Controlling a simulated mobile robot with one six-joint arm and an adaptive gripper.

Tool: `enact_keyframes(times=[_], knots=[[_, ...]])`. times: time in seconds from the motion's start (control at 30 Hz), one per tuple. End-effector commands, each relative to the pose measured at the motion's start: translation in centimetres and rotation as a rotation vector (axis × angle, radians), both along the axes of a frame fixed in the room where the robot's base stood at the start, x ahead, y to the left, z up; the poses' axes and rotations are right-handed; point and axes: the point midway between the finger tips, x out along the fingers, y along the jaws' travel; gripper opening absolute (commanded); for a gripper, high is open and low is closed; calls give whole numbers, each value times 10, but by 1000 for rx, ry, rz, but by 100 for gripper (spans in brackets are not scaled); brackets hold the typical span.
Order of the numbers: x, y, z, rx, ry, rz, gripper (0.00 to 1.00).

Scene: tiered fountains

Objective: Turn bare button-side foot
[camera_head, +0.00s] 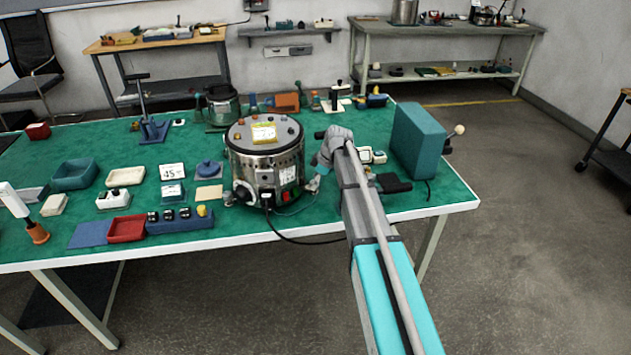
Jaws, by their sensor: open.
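A steel drum-shaped fountain (262,160) stands on the green table, with a grey top, several small knobs on it and a yellow label. Its lower front has a black round fitting (243,193), a white label and a red button (287,197) on the right. My gripper (314,183) is low at the drum's right side, close to the table and right of the red button. It looks open, but its fingertips are small and partly merge with the drum's edge. The foot on the button side is not clearly visible there; I cannot tell whether the gripper touches it.
A teal block (418,140) stands right of my arm, with a black pad (393,183) nearby. A black cable (285,238) hangs over the table's front edge. Trays, including a red tray (127,229), and small parts crowd the left.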

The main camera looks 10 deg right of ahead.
Motion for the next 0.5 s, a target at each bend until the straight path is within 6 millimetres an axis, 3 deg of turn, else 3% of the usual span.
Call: enact_keyframes(times=[0.5], knots=[[-1,-3,12,0,0,-8,77]])
